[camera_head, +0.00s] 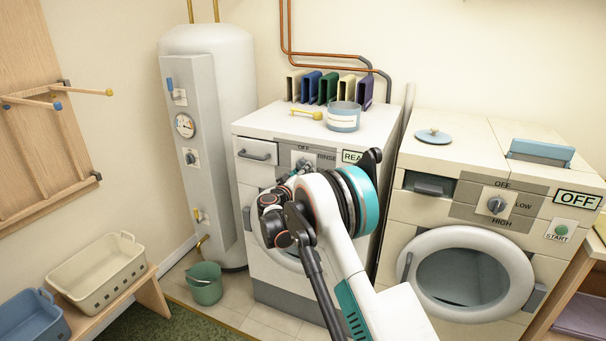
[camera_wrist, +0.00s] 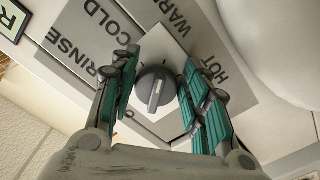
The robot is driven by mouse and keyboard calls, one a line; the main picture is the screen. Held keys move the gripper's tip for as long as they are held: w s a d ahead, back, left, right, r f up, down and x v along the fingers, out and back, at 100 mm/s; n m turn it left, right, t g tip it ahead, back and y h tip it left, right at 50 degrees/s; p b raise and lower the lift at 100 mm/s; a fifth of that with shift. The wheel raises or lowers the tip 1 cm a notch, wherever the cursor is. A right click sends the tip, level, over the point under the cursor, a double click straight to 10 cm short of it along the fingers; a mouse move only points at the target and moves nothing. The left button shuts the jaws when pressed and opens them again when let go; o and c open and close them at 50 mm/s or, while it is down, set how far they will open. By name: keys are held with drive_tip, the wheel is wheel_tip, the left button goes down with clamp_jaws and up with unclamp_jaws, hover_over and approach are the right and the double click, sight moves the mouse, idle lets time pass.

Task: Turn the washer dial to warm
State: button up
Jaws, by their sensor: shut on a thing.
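The washer dial (camera_wrist: 155,92) is a round grey knob with a raised bar and a pale line. In the head view the dial (camera_head: 304,163) is partly hidden on the left washer (camera_head: 262,172). My gripper (camera_wrist: 160,82) is shut on the dial, its green-padded fingers on the left and right of the knob. In the head view my gripper (camera_head: 290,178) is at the washer's front panel, partly covered by my arm.
A green bucket (camera_head: 204,284) stands on the floor left of the washer.

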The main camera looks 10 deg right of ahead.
drive_tip(key=shift+f+m, duration=0.1)
drive_tip(key=shift+m, duration=0.4)
drive_tip(key=o, duration=1)
drive_tip(key=v, duration=1.2)
